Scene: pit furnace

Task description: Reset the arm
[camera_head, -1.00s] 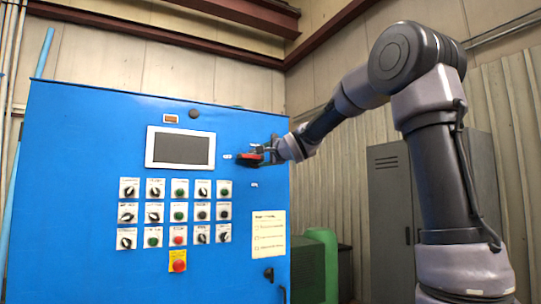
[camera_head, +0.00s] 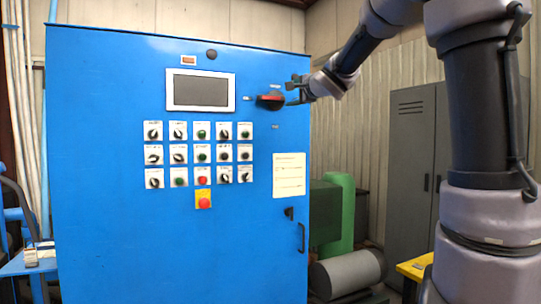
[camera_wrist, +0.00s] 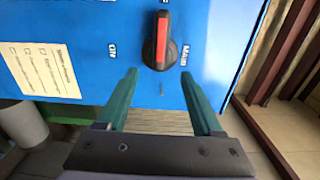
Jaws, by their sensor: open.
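My gripper (camera_wrist: 158,95) is open and empty in the wrist view, its two fingers spread apart. In the head view my gripper (camera_head: 293,90) is at the upper right of the blue control cabinet (camera_head: 105,235), next to the red and black rotary switch (camera_head: 271,100). In the wrist view the switch (camera_wrist: 160,42) stands just beyond the fingertips, its red handle bar in line with the gap between them. A label reading "ON" is left of it and one reading "Main" is right of it. The fingers appear clear of the switch.
The cabinet front carries a screen (camera_head: 200,90), several knobs and buttons, a red emergency button (camera_head: 203,199) and a paper sheet (camera_head: 289,175). A grey locker (camera_head: 408,150), a green machine (camera_head: 340,210) and a grey cylinder (camera_head: 347,273) stand at the right. A yellow surface (camera_head: 414,267) is at lower right.

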